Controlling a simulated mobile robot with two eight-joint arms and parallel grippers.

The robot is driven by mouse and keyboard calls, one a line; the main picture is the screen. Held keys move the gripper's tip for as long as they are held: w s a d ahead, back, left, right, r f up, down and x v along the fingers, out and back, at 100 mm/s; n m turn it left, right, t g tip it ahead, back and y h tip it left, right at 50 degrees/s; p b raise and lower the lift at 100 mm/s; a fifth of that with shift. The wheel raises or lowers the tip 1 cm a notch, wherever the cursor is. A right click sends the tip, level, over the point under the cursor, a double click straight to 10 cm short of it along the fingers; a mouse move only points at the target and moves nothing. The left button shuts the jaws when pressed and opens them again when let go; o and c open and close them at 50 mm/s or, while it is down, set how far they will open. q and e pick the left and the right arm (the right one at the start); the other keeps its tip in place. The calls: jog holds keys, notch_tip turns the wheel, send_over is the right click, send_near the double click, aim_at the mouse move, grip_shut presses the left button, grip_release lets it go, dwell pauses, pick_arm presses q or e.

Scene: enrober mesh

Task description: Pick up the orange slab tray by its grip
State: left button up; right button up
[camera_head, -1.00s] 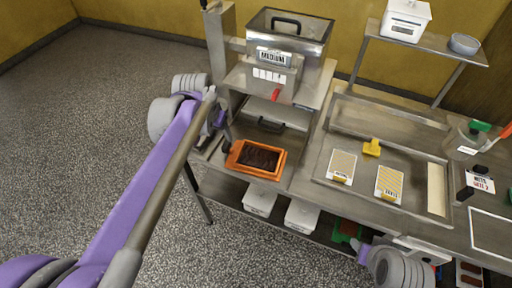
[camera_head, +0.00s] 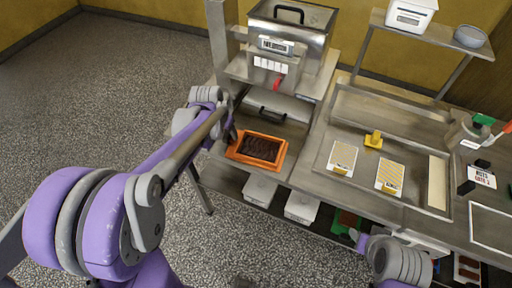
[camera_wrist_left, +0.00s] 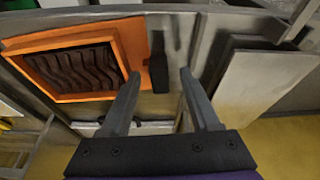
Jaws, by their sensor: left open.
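The orange slab tray (camera_head: 236,155) lies flat on the steel bench below the machine, with a dark, wavy slab inside. Its dark upright grip (camera_wrist_left: 159,73) stands at one end of the tray. My left gripper (camera_head: 231,124) is at the tray's left end, by the grip. In the left wrist view its two fingers (camera_wrist_left: 159,77) are apart, with the grip showing in the gap between their tips. I cannot tell whether a finger touches it. In the head view the arm partly hides the grip. My right gripper (camera_head: 362,242) is low at the bench front, its fingers unclear.
A steel machine (camera_head: 292,40) stands behind the tray. A recessed bench area to the right holds two patterned cards (camera_head: 342,157) and a yellow tool (camera_head: 374,140). White bins (camera_head: 260,190) sit on the lower shelf. Open floor lies to the left.

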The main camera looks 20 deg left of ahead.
pick_arm(q)
jog(key=shift+f, duration=0.2)
grip_shut()
dwell(0.3)
